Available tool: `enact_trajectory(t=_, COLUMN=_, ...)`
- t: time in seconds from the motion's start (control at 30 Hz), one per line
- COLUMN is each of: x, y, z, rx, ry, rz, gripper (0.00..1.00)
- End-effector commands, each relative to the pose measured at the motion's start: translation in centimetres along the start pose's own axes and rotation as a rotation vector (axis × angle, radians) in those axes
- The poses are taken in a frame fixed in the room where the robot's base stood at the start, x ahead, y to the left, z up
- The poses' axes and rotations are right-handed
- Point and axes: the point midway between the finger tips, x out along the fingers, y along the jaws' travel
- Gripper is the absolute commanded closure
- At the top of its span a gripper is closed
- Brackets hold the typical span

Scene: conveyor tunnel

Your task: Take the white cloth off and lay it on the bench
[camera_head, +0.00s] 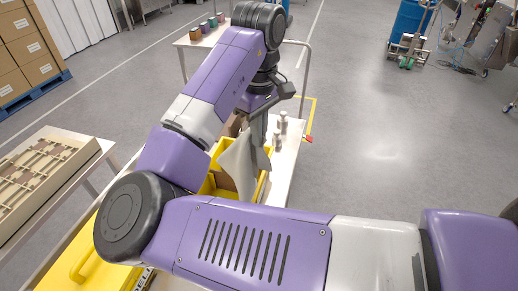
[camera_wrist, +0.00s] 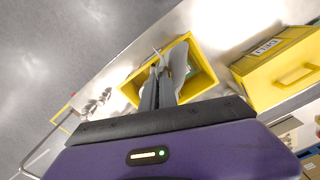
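The white cloth (camera_head: 238,163) hangs beside and below my gripper (camera_head: 257,146), over an open yellow bin (camera_head: 209,186). In the wrist view, the cloth (camera_wrist: 179,62) shows at the fingertips, inside the bin's outline (camera_wrist: 130,92). The two dark fingers of my gripper (camera_wrist: 158,72) are close together and appear pinched on the cloth. The cloth's lower end is partly hidden by the bin wall and my arm. The bin stands on the pale bench (camera_head: 284,168), which also shows in the wrist view (camera_wrist: 212,22).
Small metallic bottles (camera_head: 278,139) stand on the bench to the right of the bin. A closed yellow case (camera_wrist: 275,72) lies at the bin's other side. A tray with compartments (camera_head: 45,175) is on a table at left. Bench surface near the bottles is partly clear.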

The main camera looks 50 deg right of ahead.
Motion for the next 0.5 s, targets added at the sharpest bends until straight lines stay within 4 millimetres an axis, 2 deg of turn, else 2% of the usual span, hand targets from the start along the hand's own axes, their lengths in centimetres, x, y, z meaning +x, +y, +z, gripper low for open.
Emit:
enact_trajectory(t=0.1, x=-1.8, y=0.0, z=-0.1, rx=0.001, ry=0.002, rz=-0.002, gripper=1.0)
enact_trajectory(t=0.27, x=-2.9, y=0.0, z=-0.1, rx=0.0, ry=0.001, rz=-0.001, gripper=1.0)
enact_trajectory(t=0.5, x=-7.9, y=0.0, z=-0.1, rx=0.0, ry=0.004, rz=-0.001, gripper=1.0)
